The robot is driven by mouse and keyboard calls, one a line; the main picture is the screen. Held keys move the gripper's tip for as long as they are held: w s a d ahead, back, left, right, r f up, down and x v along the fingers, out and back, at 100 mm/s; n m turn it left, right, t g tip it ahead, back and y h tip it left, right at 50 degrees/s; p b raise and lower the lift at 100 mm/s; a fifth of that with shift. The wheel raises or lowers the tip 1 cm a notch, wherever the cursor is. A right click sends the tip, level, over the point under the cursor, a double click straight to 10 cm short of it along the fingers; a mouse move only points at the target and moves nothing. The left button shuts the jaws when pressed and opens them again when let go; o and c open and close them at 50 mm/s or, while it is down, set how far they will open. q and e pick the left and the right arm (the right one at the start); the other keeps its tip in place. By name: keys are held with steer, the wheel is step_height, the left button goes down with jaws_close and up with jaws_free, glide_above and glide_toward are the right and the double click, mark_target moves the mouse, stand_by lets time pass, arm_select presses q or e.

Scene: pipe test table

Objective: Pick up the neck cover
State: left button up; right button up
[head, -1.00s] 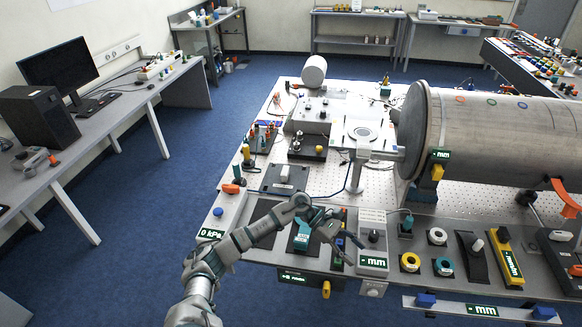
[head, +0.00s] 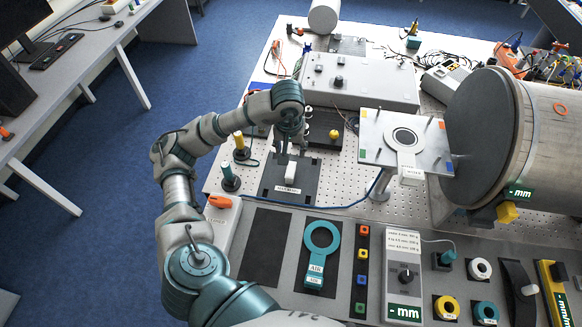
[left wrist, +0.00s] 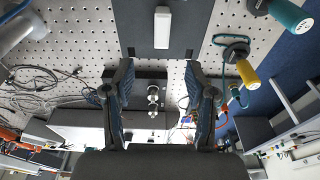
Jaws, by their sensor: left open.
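A small white block (head: 291,171) with a label at its base stands on a dark plate (head: 273,190) left of centre on the bench. The label is too small to read, so I cannot be sure that this is the neck cover. My left gripper (head: 290,147) points down just behind the block in the head view, fingers apart and empty. In the left wrist view, the gripper (left wrist: 159,66) is open, and the white block (left wrist: 162,28) lies ahead of its fingertips, apart from them. My right gripper is not in view.
A grey control box (head: 360,82) stands behind the gripper. A raised plate with a white ring (head: 405,138) and a large metal cylinder (head: 550,130) are to the right. Green and yellow-topped posts (head: 231,178) stand left. A teal ring tool (head: 322,240) lies in front.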

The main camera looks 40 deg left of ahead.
mark_target(291, 169)
arm_select(q)
steer(key=f, duration=0.3)
steer(key=w+a+f, duration=0.1)
steer(key=f, duration=0.6)
steer(key=shift+w+a+f, duration=0.15)
steer(key=shift+a+f, duration=0.1)
steer(key=f, duration=0.2)
steer(key=w+f+p, duration=0.1)
steer(key=f, duration=0.2)
steer(key=shift+w+a+f, duration=0.15)
steer(key=shift+a+f, duration=0.05)
steer(key=shift+f, duration=0.05)
jaws_close()
